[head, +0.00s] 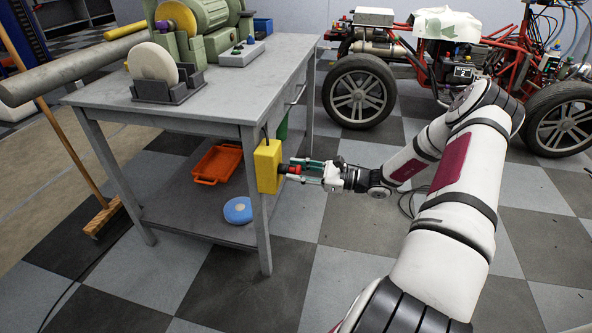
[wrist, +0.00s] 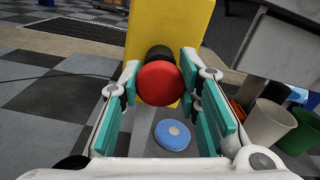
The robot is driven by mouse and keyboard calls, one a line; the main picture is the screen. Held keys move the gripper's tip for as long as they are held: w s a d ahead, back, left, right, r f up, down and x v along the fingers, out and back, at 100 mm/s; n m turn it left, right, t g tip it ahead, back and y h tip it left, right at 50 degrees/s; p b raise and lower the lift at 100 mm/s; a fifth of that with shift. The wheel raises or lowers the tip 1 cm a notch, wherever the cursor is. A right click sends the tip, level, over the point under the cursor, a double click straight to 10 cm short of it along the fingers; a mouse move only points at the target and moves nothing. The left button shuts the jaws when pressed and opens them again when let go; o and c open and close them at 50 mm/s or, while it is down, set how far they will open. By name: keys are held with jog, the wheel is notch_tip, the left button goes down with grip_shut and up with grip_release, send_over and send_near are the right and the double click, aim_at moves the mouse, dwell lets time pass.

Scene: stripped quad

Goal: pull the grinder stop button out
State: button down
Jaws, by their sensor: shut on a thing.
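The stop button is a red mushroom head (head: 294,170) on a black collar, standing out from a yellow box (head: 267,166) on the bench's front right leg. My gripper (head: 300,171) reaches it from the right, its teal-padded fingers on either side of the head. In the wrist view the red head (wrist: 158,83) sits between the fingertips, with the yellow box (wrist: 170,25) behind it. My gripper is shut on the red head. The finger contact is partly hidden by the fingers. The green grinder (head: 205,18) stands on the bench top.
The grey bench (head: 215,85) has an orange tray (head: 205,181) and a blue disc (head: 238,211) on its lower shelf. A broom (head: 103,216) leans at the left. A red-framed buggy (head: 470,60) stands behind my arm. The checkered floor in front is clear.

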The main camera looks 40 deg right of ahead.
jog(key=shift+s+d, duration=0.1)
jog(key=shift+s, duration=0.05)
jog(key=c, duration=1.2)
grip_release()
jog(key=shift+o, duration=0.2)
jog(key=v, duration=1.2)
